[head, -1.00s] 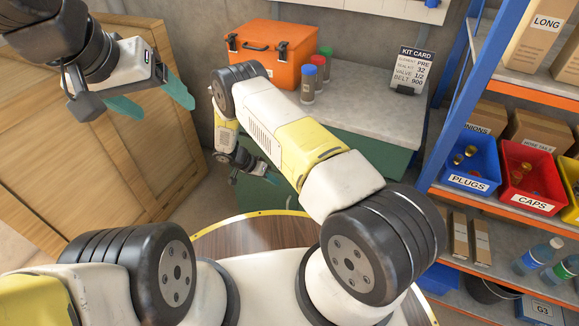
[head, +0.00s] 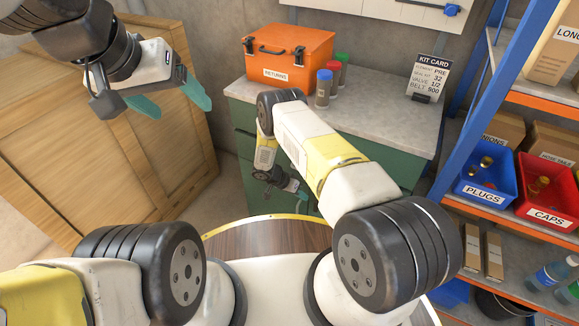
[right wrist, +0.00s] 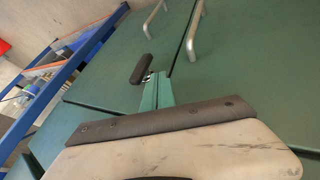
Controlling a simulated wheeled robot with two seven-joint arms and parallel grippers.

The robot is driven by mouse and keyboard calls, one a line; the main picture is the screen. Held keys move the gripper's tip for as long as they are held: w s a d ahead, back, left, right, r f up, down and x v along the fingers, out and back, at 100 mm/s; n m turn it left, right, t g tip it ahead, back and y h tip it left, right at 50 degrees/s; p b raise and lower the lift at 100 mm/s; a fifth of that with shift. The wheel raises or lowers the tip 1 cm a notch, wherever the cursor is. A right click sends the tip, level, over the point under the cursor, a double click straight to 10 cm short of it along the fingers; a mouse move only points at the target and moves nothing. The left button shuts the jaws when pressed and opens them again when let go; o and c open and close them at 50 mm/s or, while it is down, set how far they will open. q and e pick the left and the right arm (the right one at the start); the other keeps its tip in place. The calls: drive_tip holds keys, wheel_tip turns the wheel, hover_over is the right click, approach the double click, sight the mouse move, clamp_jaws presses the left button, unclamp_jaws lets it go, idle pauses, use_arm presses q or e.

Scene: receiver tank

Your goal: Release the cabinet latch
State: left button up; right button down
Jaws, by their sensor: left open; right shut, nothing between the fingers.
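The green cabinet (head: 400,155) with a grey top stands against the wall. My right arm covers part of its front in the head view. In the right wrist view, its green front (right wrist: 245,65) fills much of the picture. A dark, grip-shaped piece, perhaps the latch (right wrist: 141,68), stands out from that front. My right gripper (head: 293,188) is shut and empty, low before the cabinet. Its teal fingers (right wrist: 157,88) are close beside the dark piece; I cannot tell whether they touch. My left gripper (head: 176,102) is open and empty at upper left, away from the cabinet.
Two metal handles (right wrist: 192,35) stand out from the cabinet front. An orange box (head: 288,55), several capped bottles (head: 323,89) and a kit card (head: 428,77) are on top. A blue shelf rack (head: 462,120) with bins is at right. A wooden crate (head: 100,120) is at left.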

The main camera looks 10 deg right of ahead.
drive_tip(key=shift+s+d+r, duration=0.1)
drive_tip(key=shift+s+d, duration=0.55)
drive_tip(key=shift+d, duration=0.35)
